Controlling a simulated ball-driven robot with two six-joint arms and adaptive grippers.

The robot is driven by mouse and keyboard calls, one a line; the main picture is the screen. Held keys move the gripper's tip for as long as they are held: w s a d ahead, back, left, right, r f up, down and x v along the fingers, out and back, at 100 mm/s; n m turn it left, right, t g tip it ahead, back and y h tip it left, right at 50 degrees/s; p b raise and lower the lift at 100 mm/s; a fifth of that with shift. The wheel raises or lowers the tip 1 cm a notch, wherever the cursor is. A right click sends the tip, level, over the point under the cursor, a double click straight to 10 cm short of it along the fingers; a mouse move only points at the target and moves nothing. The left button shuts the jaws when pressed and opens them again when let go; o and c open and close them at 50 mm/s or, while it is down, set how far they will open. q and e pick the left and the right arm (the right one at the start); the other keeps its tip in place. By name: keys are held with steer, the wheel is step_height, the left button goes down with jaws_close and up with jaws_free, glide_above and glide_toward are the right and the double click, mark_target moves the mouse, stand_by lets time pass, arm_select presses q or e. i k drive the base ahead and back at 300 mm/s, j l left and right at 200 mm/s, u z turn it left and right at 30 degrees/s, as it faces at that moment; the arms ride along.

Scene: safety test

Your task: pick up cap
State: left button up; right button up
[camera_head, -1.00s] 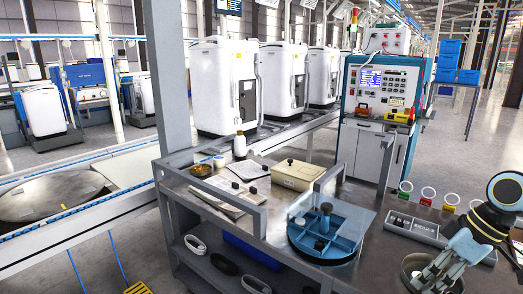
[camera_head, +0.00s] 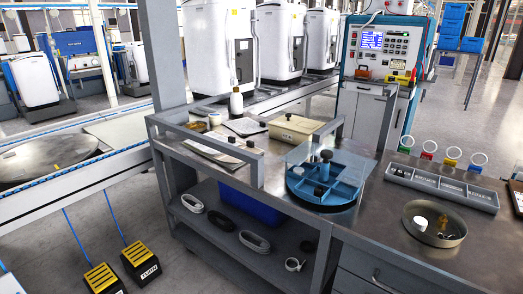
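I cannot tell for sure which piece is the cap. A round blue divided tray (camera_head: 345,190) stands on the workbench, right of centre. A dark knob-topped piece (camera_head: 326,156) stands upright at its middle. Small dark pieces (camera_head: 318,192) lie in its compartments. A clear sheet seems to cover part of the tray. A round metal pan (camera_head: 462,234) on the right bench holds a small white piece (camera_head: 420,223) and a small brass-coloured piece (camera_head: 443,221). Neither gripper shows in the head view.
A grey strip holder (camera_head: 440,186) lies behind the pan, with several coloured ring stands behind it. A beige box (camera_head: 295,129), papers (camera_head: 208,145) and a white bottle (camera_head: 236,104) are on the left bench. A raised metal rail (camera_head: 212,146) borders that bench. Bench space around the pan is clear.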

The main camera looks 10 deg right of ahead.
mark_target(420, 223)
steer(key=z, duration=1.5)
steer(key=i+j, duration=0.1)
steer(key=i+j+z, duration=0.1)
steer(key=j, duration=0.25)
